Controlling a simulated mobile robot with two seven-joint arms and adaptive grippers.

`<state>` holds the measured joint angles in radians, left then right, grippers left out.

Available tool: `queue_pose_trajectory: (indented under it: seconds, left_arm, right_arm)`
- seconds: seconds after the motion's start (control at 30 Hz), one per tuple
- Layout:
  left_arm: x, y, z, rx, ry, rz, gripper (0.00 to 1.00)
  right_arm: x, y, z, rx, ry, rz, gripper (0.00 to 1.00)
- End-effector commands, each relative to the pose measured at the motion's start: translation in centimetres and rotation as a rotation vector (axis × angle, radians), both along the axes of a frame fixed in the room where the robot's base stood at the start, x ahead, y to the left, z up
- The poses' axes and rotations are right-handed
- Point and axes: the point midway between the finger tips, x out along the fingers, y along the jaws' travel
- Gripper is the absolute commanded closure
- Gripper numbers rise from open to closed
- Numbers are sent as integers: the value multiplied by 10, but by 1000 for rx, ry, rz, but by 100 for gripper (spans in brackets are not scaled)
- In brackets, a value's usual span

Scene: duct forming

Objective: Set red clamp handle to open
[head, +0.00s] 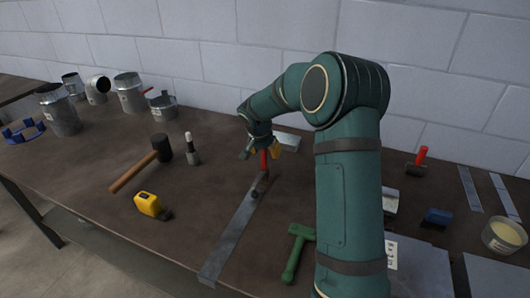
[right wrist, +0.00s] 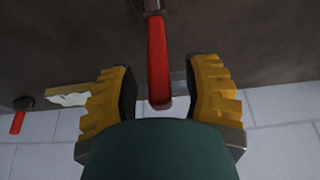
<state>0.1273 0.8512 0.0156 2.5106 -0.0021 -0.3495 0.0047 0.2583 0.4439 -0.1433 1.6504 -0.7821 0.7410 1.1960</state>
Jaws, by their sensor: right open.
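The red clamp handle (head: 264,160) stands roughly upright at the far end of a long grey metal strip (head: 233,238) on the bench. The dark clamp body is at its foot. My right gripper (head: 266,150) is over the handle, with its yellow fingers apart. In the right wrist view the red handle (right wrist: 158,60) lies between the two open yellow fingers (right wrist: 163,85), with gaps visible on both sides. My left gripper is not in view.
Several metal duct pieces stand at the back left. A second red-handled tool (head: 419,160) lies at right.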

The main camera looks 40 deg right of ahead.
Motion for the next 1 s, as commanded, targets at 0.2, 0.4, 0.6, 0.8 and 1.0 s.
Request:
queue_pose_trajectory:
  seconds: [0.2,0.4,0.6,0.8,1.0]
  left_arm:
    - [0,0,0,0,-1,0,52]
    - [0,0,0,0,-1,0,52]
    - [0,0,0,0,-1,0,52]
    - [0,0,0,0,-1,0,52]
    - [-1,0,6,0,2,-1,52]
  right_arm:
    - [1,-1,-3,0,-1,0,52]
    - [1,-1,-3,0,-1,0,70]
    - [1,-1,-3,0,-1,0,100]
    - [1,-1,-3,0,0,0,100]
    - [1,-5,-2,11,6,-1,100]
